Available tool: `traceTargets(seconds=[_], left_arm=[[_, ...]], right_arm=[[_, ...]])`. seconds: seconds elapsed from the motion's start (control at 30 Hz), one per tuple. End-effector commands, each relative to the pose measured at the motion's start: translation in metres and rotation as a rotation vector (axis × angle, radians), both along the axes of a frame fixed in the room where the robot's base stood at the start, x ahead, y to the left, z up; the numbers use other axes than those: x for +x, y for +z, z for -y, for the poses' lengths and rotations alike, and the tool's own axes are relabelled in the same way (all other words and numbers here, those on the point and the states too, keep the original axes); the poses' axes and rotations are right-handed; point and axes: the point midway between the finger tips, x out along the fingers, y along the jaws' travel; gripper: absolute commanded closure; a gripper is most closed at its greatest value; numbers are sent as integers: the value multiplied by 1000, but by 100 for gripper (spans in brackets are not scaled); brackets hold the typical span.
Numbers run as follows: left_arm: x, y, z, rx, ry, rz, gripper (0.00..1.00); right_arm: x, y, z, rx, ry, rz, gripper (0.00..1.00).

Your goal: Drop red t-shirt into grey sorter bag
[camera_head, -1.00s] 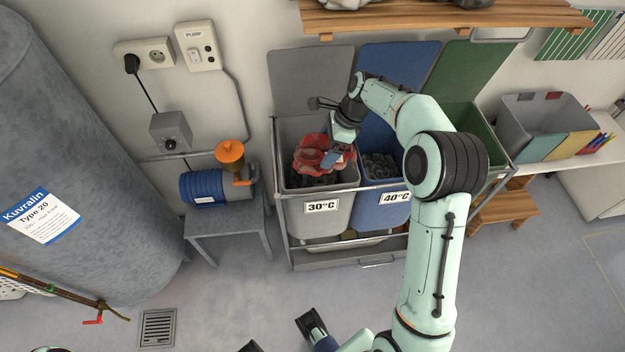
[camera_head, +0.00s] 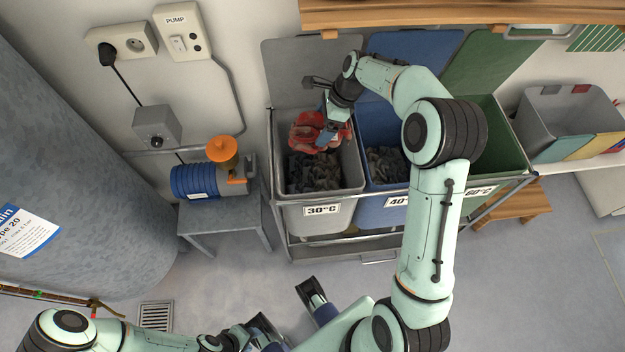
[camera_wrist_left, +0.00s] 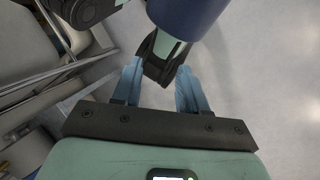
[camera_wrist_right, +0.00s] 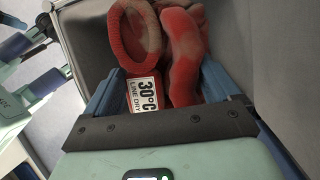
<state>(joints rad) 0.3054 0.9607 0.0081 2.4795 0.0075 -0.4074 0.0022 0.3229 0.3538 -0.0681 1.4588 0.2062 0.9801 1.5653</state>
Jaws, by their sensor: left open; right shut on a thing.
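The red t-shirt (camera_head: 306,134) hangs bunched from my right gripper (camera_head: 329,128), over the back part of the grey sorter bag's opening. The grey sorter bag (camera_head: 320,219) is marked 30°C and has dark grey laundry inside. In the right wrist view the red cloth (camera_wrist_right: 184,50) lies between the fingers of the right gripper (camera_wrist_right: 168,88), with a "30°C line dry" label showing. Whether the shirt touches the bag's wall or contents is unclear. My left gripper (camera_wrist_left: 157,88) is open and empty, low over the floor, and small at the bottom of the head view (camera_head: 248,333).
A blue bag (camera_head: 382,214) and a green bag (camera_head: 497,150) stand right of the grey one in the same metal frame. A wooden shelf (camera_head: 450,14) overhangs the back. A blue pump (camera_head: 196,181) sits on a stool at left. The floor in front is largely clear.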

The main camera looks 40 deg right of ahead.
Motion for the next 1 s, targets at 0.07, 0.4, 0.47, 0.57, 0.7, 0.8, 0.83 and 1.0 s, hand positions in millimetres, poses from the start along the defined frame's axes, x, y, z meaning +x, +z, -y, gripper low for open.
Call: traceTargets(seconds=[0.07,0.4,0.47,0.57,0.7,0.8,0.83,1.0], left_arm=[[3,-13,0,2,2,11,57],[23,-43,-4,18,20,75,57],[25,-45,-4,20,22,80,57],[27,-45,-5,22,24,86,57],[27,-44,-5,22,24,86,57],[27,-44,-5,22,24,86,57],[27,-44,-5,22,24,86,57],[27,-44,-5,21,23,85,57]], right_arm=[[0,-14,0,-1,-1,-1,53],[0,-45,0,-1,-1,-1,53],[0,-47,0,-1,-1,0,53],[0,-47,0,0,-1,0,53],[0,-46,0,0,0,1,53],[0,-46,0,0,0,1,0],[0,-46,0,0,0,1,0],[0,-46,1,-1,-1,-1,0]])
